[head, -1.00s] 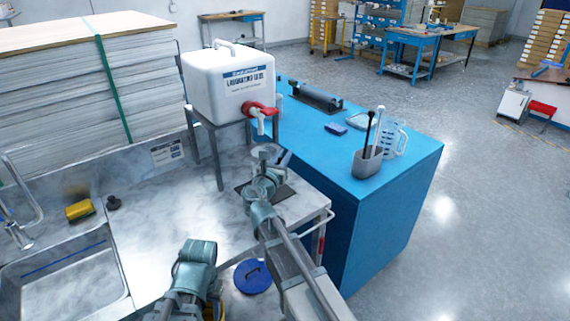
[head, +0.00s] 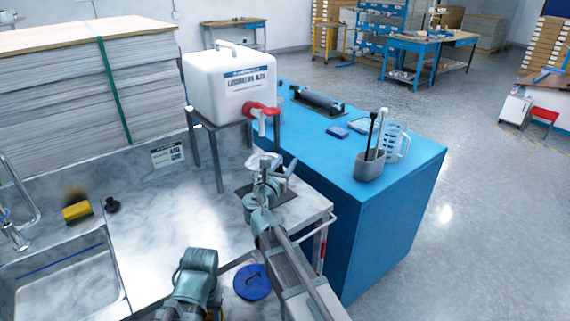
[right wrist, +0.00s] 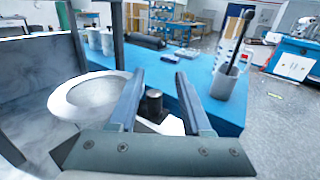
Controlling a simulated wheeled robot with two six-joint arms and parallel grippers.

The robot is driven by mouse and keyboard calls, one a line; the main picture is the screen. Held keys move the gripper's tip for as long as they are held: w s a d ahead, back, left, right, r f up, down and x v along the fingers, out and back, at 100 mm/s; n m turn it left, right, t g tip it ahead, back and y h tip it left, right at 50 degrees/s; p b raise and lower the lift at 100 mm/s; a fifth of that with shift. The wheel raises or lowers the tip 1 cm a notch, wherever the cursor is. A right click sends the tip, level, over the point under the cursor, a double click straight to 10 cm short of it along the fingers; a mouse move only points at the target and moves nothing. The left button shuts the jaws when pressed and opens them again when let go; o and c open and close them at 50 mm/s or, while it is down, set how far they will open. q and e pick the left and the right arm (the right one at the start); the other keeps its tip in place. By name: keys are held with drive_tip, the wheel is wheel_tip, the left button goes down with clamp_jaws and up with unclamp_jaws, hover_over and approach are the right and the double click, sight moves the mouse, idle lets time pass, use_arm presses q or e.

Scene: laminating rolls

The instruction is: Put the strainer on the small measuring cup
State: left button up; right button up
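A white, round, hollow piece with a wide rim (right wrist: 62,98), which looks like the strainer, is at the left of my right gripper in the right wrist view. My right gripper (right wrist: 158,85) has its fingers apart, with a short dark cylinder (right wrist: 154,104) between them and gaps on both sides. In the head view my right gripper (head: 268,168) is over the steel counter below the red tap. My left arm shows at the bottom; its fingertips are not visible. Small pale cups (right wrist: 101,40) stand on the blue bench; I cannot tell which is the small measuring cup.
A white canister (head: 228,85) with a red tap (head: 262,110) stands on a metal stand. The blue bench (head: 330,150) holds a black roller device (head: 318,100), a grey holder (head: 369,166) and a clear jug (head: 397,143). A sink (head: 60,285) is at lower left.

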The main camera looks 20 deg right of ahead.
drive_tip(key=v, duration=1.2)
drive_tip(key=shift+r+p, duration=0.4)
drive_tip(key=shift+r, duration=0.05)
drive_tip(key=s+f+m+g+y+p, duration=0.35)
drive_tip(key=s+f+m+g, duration=0.65)
drive_tip(key=m, duration=0.5)
drive_tip(key=s+a+f+m+g+y+p, duration=0.3)
drive_tip(key=s+a+f+m+g+y, duration=0.1)
drive_tip(key=s+a+m, duration=0.5)
drive_tip(key=shift+s+a+f+m+g+y, duration=0.4)
drive_tip(key=shift+s+a+f+y, duration=0.35)
drive_tip(key=shift+s+y, duration=0.3)
